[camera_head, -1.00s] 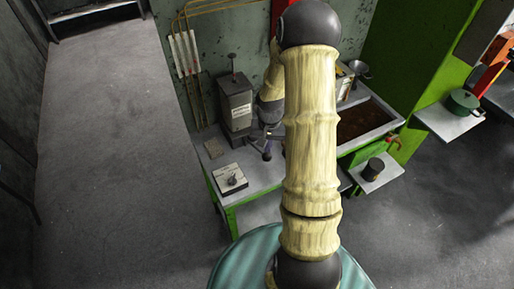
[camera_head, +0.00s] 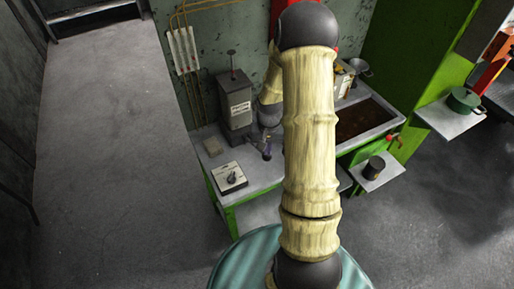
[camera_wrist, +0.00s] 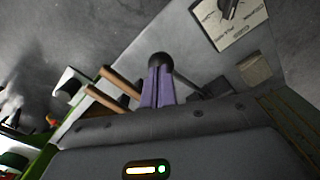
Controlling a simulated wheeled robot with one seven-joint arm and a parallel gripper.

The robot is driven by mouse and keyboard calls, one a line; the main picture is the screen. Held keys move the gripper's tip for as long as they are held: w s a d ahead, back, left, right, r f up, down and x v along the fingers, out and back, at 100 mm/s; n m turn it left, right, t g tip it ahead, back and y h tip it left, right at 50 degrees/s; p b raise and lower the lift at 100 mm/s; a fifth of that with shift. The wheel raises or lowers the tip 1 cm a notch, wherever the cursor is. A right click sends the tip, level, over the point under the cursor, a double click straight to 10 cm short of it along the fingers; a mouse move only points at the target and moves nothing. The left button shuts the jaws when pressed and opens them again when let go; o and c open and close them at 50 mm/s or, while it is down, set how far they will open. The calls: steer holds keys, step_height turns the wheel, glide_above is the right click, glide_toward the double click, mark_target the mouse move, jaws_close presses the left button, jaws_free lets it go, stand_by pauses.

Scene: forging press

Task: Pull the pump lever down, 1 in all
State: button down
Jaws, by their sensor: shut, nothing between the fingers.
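A grey box-shaped unit (camera_head: 236,108) with a white label and a knobbed rod on top stands on the green-framed bench against the wall. My gripper (camera_head: 267,152) is low in front of its right side, partly hidden by my arm. In the wrist view, my gripper's purple fingers (camera_wrist: 158,86) are shut with nothing between them. A black ball knob (camera_wrist: 161,62) shows right at the fingertips; whether they touch it I cannot tell.
A white panel with a dark rotary switch (camera_head: 230,178) lies at the bench's front left. A dark-filled trough (camera_head: 365,118) is right of my arm. A dark cup (camera_head: 374,167) stands on a small shelf. Two wooden handles (camera_wrist: 118,82) show left of the fingers.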

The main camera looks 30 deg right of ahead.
mark_target(269, 157)
steer(key=shift+s+f+b, duration=0.2)
steer(key=shift+f+b, duration=0.5)
steer(key=shift+f, duration=0.3)
steer(key=shift+s+f+b, duration=0.2)
steer(key=shift+f+b, duration=0.45)
steer(key=shift+f, duration=0.3)
steer(key=shift+s+f+b, duration=0.2)
steer(key=shift+f+b, duration=0.5)
steer(key=shift+f, duration=0.3)
steer(key=shift+s+f+b, duration=0.1)
steer(key=shift+f+b, duration=0.8)
steer(key=shift+f, duration=0.3)
steer(key=r+p, duration=0.2)
steer(key=r, duration=0.1)
steer(key=w+r+p, duration=0.1)
steer(key=r+p, duration=0.2)
steer(key=r, duration=0.1)
steer(key=w+r+p, duration=0.1)
steer(key=r+p, duration=0.2)
steer(key=shift+r, duration=0.35)
